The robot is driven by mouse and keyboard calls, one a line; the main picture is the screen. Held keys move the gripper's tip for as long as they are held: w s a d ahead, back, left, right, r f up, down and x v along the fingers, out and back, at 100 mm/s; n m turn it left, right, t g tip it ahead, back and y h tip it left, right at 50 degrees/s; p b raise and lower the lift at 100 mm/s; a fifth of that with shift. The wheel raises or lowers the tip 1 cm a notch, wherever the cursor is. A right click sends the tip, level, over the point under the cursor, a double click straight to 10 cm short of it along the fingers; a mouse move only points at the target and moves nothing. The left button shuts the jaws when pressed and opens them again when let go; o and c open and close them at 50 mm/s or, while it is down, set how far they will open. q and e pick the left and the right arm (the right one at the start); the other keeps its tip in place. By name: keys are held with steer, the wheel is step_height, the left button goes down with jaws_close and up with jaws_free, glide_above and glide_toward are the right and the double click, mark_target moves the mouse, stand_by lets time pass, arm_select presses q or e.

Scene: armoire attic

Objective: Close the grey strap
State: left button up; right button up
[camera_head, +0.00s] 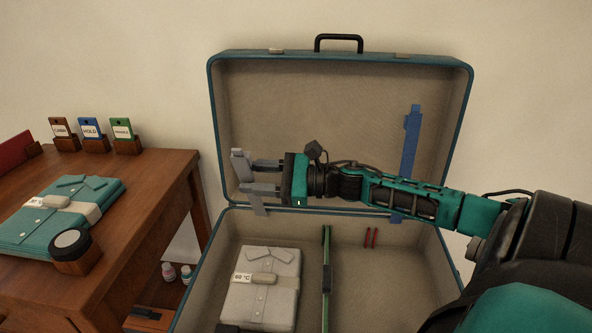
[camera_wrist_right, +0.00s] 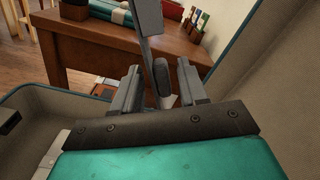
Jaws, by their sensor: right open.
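The grey strap (camera_head: 239,166) hangs at the left part of the open suitcase lid (camera_head: 340,90), partly hidden by my right gripper (camera_head: 256,175). In the right wrist view the grey strap (camera_wrist_right: 149,38) rises between and beyond the fingers, with a dark oval piece (camera_wrist_right: 162,76) near it. My right gripper (camera_wrist_right: 160,88) is open, its two fingers on either side of the strap's line; whether they touch it cannot be told. A similar blue strap (camera_head: 410,145) hangs at the right of the lid. My left gripper is not in view.
The suitcase base (camera_head: 395,285) holds a pale folded bundle (camera_head: 262,290), a green bar (camera_head: 326,265) and small red pieces (camera_head: 371,238). A wooden desk (camera_head: 160,185) at the left bears a teal bundle (camera_head: 60,215), a round dark-rimmed item (camera_head: 72,250) and several upright tags.

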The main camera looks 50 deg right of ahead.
steer(key=p+v, duration=0.2)
steer(key=v, duration=0.9)
steer(key=shift+p, duration=0.35)
steer(key=shift+s+d, duration=0.1)
steer(key=shift+s, duration=0.05)
